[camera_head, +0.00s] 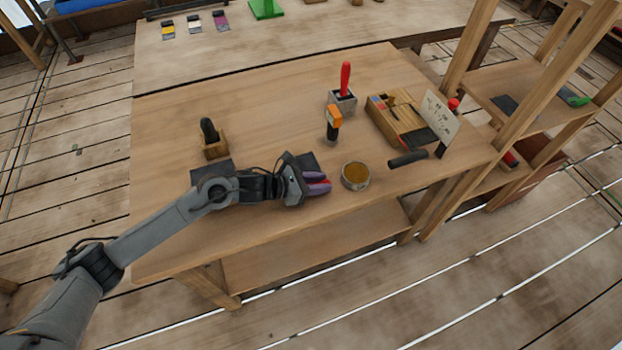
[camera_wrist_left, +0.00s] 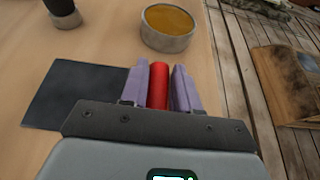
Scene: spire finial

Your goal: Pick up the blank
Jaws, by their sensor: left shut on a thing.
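My left gripper (camera_head: 318,182) reaches in from the left, over the front part of the wooden workbench (camera_head: 165,240). Its purple fingers are shut on a red cylinder, the blank (camera_wrist_left: 158,85), seen between the fingers (camera_wrist_left: 159,87) in the left wrist view. A bit of red also shows between the fingertips in the head view. The blank's lower part is hidden by the gripper, and I cannot tell whether it touches the bench. My right gripper is not in view.
A round tin with amber contents (camera_head: 355,176) stands just right of my gripper. A dark mat (camera_wrist_left: 75,97) lies beside it. Behind are an orange-topped tool (camera_head: 334,116), a red-handled tool in a grey block (camera_head: 343,100) and a wooden tray (camera_head: 400,118). The bench's front left is clear.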

